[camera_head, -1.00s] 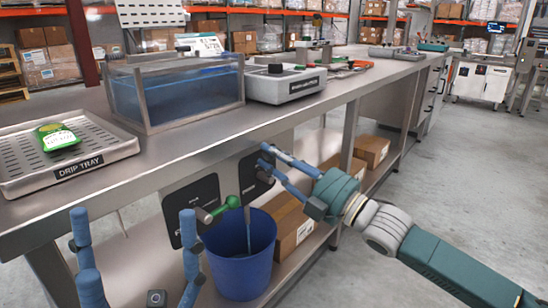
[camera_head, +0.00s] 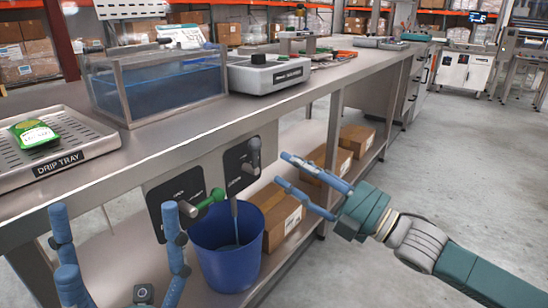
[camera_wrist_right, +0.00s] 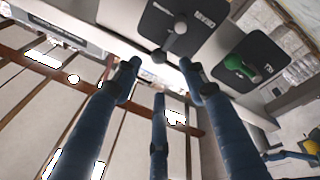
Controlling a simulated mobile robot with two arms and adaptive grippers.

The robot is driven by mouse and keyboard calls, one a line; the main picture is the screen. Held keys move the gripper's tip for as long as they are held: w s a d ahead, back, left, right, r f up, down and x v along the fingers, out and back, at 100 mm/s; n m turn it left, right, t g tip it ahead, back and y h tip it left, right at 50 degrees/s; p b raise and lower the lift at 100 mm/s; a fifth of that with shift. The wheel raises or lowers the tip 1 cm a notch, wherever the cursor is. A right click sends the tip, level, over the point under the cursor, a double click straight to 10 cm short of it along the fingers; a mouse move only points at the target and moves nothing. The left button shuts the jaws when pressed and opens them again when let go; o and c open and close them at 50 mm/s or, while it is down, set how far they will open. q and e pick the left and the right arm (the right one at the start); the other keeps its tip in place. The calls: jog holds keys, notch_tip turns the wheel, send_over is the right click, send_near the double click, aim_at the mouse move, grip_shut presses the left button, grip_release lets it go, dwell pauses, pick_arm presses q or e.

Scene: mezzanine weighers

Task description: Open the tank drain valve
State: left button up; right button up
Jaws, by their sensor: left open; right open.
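Two black valve panels hang under the bench edge. The right panel (camera_head: 236,170) has a grey lever (camera_head: 254,150) that stands about upright. Their labels are too small to read surely. The clear tank (camera_head: 160,85) holds blue water on the bench. My right gripper (camera_head: 282,169) is open and empty, right of the grey lever and apart from it. The right wrist view shows the grey lever (camera_wrist_right: 178,38) beyond its fingers. My left gripper (camera_head: 115,212) is open and empty, left of the panels.
A drip tray (camera_head: 85,120) with a green packet (camera_head: 34,134) is on the bench at left. A grey control box (camera_head: 262,78) stands beside the tank. Cardboard boxes (camera_head: 272,215) sit on the lower shelf. The floor at right is clear.

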jog(key=shift+v, duration=1.45)
